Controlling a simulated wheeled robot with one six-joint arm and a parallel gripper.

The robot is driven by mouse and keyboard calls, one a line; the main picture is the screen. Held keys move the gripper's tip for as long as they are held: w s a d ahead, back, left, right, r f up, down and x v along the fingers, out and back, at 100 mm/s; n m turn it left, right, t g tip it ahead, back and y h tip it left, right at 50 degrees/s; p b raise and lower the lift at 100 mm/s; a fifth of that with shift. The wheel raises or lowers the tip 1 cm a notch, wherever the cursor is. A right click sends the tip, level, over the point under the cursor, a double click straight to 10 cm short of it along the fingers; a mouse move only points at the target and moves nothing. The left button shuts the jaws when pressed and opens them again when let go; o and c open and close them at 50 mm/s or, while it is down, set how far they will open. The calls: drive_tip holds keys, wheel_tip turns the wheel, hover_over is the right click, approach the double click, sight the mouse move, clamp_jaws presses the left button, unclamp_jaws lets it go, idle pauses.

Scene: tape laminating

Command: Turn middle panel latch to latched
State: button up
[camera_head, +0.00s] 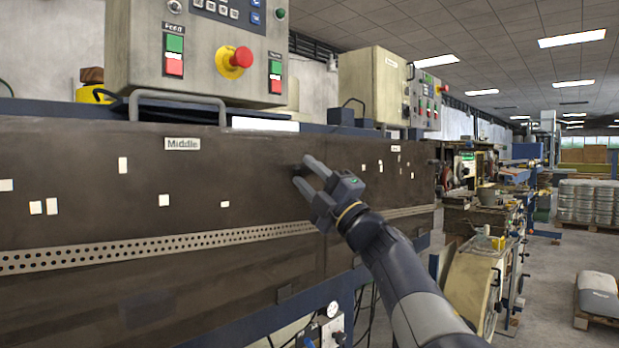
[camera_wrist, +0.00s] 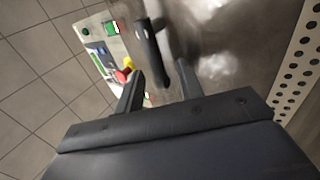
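The dark brown panel (camera_head: 100,180) labelled "Middle" (camera_head: 184,143) fills the left of the head view. My gripper (camera_head: 302,171) is in front of the panel's right part, its two fingers apart with nothing visible between them. A small dark spot shows by the fingertips; I cannot tell if it is the latch. In the wrist view my open gripper (camera_wrist: 160,66) faces the panel surface (camera_wrist: 225,45).
A control box (camera_head: 200,60) with a red emergency button (camera_head: 234,61) stands above the panel, and a grey handle (camera_head: 177,98) is below it. A perforated strip (camera_head: 150,250) crosses the panel lower down. Another control box (camera_head: 372,85) is farther right.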

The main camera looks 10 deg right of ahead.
drive_tip(key=b+v, duration=0.2)
drive_tip(key=v, duration=0.9)
drive_tip(key=p+x, duration=0.2)
drive_tip(key=x, duration=0.9)
